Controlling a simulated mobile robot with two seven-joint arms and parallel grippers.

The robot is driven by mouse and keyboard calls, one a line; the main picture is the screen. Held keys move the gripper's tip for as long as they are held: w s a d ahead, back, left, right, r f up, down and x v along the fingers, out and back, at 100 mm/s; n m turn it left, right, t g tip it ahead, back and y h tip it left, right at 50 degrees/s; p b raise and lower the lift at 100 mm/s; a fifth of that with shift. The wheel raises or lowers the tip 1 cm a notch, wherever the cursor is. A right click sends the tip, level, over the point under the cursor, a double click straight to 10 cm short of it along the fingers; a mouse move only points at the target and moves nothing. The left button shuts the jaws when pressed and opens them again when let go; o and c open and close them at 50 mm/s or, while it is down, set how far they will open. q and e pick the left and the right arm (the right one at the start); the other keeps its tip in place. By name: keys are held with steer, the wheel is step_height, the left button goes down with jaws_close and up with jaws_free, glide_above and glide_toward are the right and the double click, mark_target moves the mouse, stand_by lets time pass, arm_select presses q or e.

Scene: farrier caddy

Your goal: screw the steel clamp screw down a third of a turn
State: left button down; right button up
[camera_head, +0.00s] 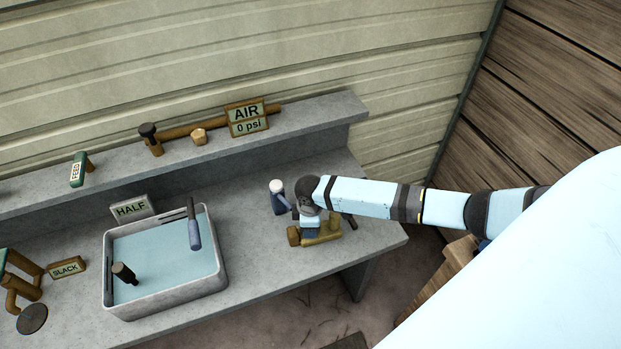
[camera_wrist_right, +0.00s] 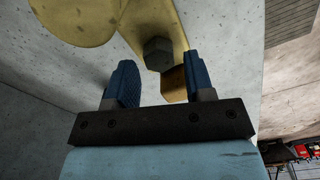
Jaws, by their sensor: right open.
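The clamp is a brass-coloured body (camera_head: 322,238) near the right end of the grey bench; its yellow parts also show in the right wrist view (camera_wrist_right: 165,18). A dark grey hex head (camera_wrist_right: 157,52), which looks like the steel clamp screw, sits on the brass in the right wrist view. In the head view my gripper hides it. My right gripper (camera_head: 311,230) points down over the clamp. Its two blue fingers (camera_wrist_right: 159,75) are open, one on each side of the hex head in the picture, with visible gaps. I cannot tell their height relative to it. My left gripper is not in view.
A dark blue cylinder with a white top (camera_head: 277,197) stands close left of my gripper. A grey water tray (camera_head: 219,275) marked HALF lies further left. A raised shelf with a brass pipe and AIR 0 psi sign (camera_head: 247,118) runs behind. The bench's right edge is close.

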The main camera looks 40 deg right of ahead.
steer(key=shift+r, duration=2.05)
steer(key=shift+a, duration=0.1)
steer(key=s+a+r+m+t+y, duration=0.2)
steer(key=s+a+r, duration=0.3)
steer(key=s+a, duration=0.65)
steer(key=s+d+r+m+t+h, duration=0.1)
steer(key=s+d+r+m, duration=0.25)
steer(key=s+r, duration=0.3)
steer(key=s+d+r+m+t+h, duration=0.1)
steer(key=s+d+r+m, duration=0.3)
steer(key=s, duration=0.3)
steer(key=w+a+f+t+y, duration=0.1)
steer(key=w+a+f+t, duration=0.2)
steer(key=f, duration=0.4)
steer(key=w+a+f+t+y, duration=0.1)
steer(key=w+a+f+t, duration=0.2)
steer(key=f, duration=0.4)
steer(key=shift+w+a+f+n+t+y, duration=0.15)
steer(key=shift+w+a+n+t+y, duration=0.1)
steer(key=shift+a+n+t+y, duration=0.2)
